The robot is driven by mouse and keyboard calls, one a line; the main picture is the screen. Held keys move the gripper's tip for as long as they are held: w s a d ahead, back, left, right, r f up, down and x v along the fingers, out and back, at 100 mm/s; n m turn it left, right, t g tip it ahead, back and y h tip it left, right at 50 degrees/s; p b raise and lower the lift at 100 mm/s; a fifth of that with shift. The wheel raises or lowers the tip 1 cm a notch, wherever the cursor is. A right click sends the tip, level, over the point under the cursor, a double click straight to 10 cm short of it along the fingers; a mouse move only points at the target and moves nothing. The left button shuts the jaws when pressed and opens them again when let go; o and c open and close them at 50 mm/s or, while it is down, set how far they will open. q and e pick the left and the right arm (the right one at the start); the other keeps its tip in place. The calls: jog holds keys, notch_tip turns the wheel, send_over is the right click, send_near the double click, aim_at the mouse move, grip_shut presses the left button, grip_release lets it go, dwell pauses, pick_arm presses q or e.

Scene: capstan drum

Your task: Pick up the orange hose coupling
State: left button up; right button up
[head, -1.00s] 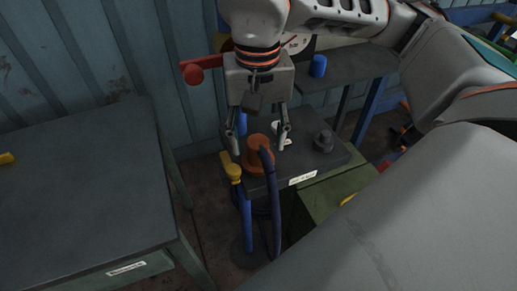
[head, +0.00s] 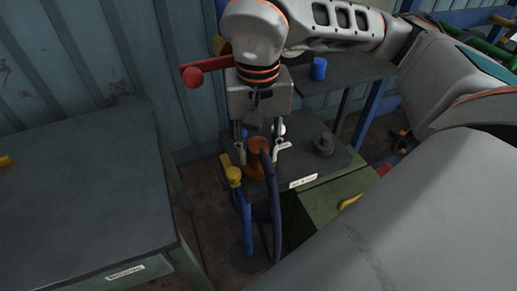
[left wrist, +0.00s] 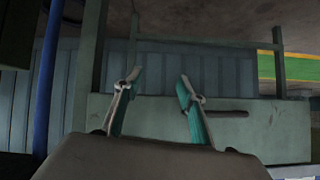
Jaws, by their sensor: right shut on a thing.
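The orange hose coupling (head: 257,146) stands upright on a small dark table near the middle of the head view, with a dark blue hose (head: 273,195) hanging from it over the front edge. My right gripper (head: 259,150) is over it, pointing down, with one finger on each side, and is shut on the coupling. The fingers partly hide the coupling's sides. My left gripper (left wrist: 158,88) shows only in the left wrist view. Its fingers are apart with nothing between them.
A yellow-topped blue post (head: 233,175) stands just left of the coupling. A grey stepped knob (head: 324,144) is to its right on the same dark table (head: 305,165). A blue cylinder (head: 318,68) stands on a bench behind. A wide dark bench (head: 80,200) is at left, mostly bare.

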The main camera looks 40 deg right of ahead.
aim_at(258, 145)
notch_tip(258, 145, up, 20)
jog(key=p, duration=0.3)
dwell(0.4)
